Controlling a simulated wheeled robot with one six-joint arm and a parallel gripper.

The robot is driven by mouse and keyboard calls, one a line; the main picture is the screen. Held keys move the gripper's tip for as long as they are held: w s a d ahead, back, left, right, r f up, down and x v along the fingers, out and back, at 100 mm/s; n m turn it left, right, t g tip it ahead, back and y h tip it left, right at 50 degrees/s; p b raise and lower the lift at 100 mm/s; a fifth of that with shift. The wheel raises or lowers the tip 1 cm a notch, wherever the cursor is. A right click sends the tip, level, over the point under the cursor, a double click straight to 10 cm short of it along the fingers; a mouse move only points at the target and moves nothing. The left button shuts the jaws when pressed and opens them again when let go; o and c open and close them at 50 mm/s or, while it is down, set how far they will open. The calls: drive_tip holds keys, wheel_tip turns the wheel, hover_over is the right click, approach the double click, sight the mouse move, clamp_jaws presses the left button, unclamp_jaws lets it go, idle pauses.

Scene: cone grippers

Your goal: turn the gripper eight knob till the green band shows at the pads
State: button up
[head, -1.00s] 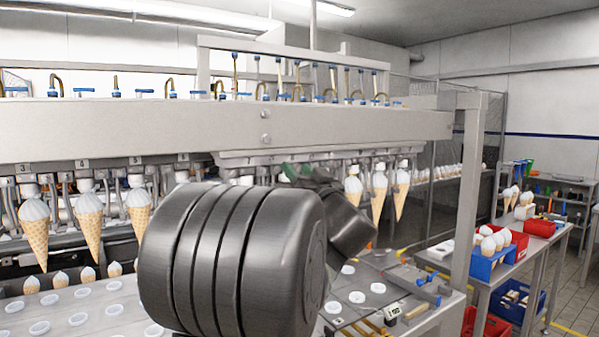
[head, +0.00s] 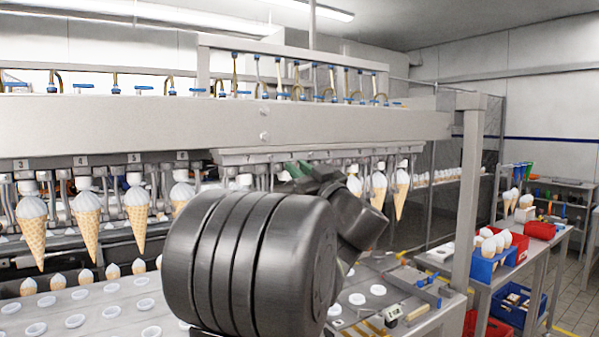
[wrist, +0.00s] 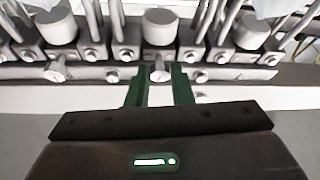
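In the wrist view, the two green fingers of my gripper (wrist: 160,85) stand apart on either side of a small silver knob (wrist: 160,74) on a grey rail. Gaps show beside the knob, so the fingers look open around it, not clamped. I see no green band on the knob, and no number is readable there. In the head view, my dark arm links hide most of the gripper; only a bit of green (head: 297,170) shows below the machine beam, right of the label 7. The knob is hidden in that view.
Metal blocks with pale cylinders (wrist: 160,27) stand close behind the knob, and another silver knob (wrist: 57,72) lies to the left. Ice cream cones (head: 86,222) hang along the machine beam (head: 110,127) on both sides of my arm. A table with red and blue bins (head: 489,266) stands right.

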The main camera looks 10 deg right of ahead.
drive_tip(key=o, duration=0.3)
drive_tip(key=shift+o, duration=0.2)
drive_tip(key=shift+s, duration=0.1)
drive_tip(key=b+v, duration=0.3)
drive_tip(key=v, duration=1)
drive_tip(key=shift+s+d, duration=0.2)
drive_tip(key=shift+s, duration=0.1)
drive_tip(key=shift+f, duration=0.1)
drive_tip(key=w+a+r+m+p, duration=0.1)
drive_tip(key=w+a+r+p, duration=0.2)
drive_tip(key=w, duration=0.8)
wheel_tip(320, 180, up, 2)
drive_tip(key=a, duration=0.2)
drive_tip(key=shift+w+a+h, duration=0.25)
drive_tip(key=shift+w+h, duration=0.05)
